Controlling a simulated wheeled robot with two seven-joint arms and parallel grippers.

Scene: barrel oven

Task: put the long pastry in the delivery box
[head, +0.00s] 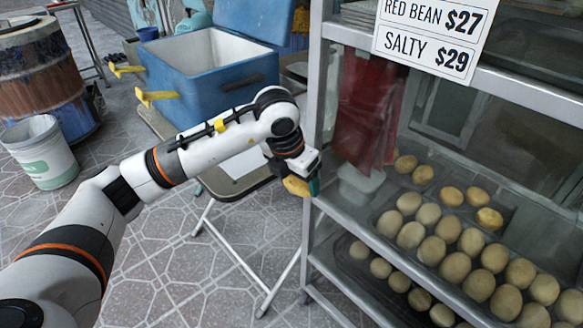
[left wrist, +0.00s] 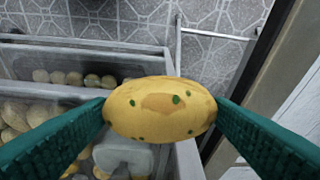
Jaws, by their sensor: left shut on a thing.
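The long pastry (left wrist: 160,108) is golden yellow with green specks. In the left wrist view it lies crosswise between the two teal fingers of my left gripper (left wrist: 161,113), which is shut on it. In the head view the pastry (head: 296,186) shows partly, below my left gripper (head: 305,187), beside the display shelf's front left post. The delivery box (head: 186,88) is a blue cooler with a white inside and its lid open, standing at the upper middle-left beyond my left arm. The part of its inside that I see looks empty. My right gripper is not in view.
The metal display shelf (head: 450,277) fills the right side, with several round pastries on trays (head: 383,226) and a price sign (head: 433,38) on top. A folding table (head: 222,189) stands behind my arm. A barrel (head: 40,75) and a white bucket (head: 38,152) stand at left.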

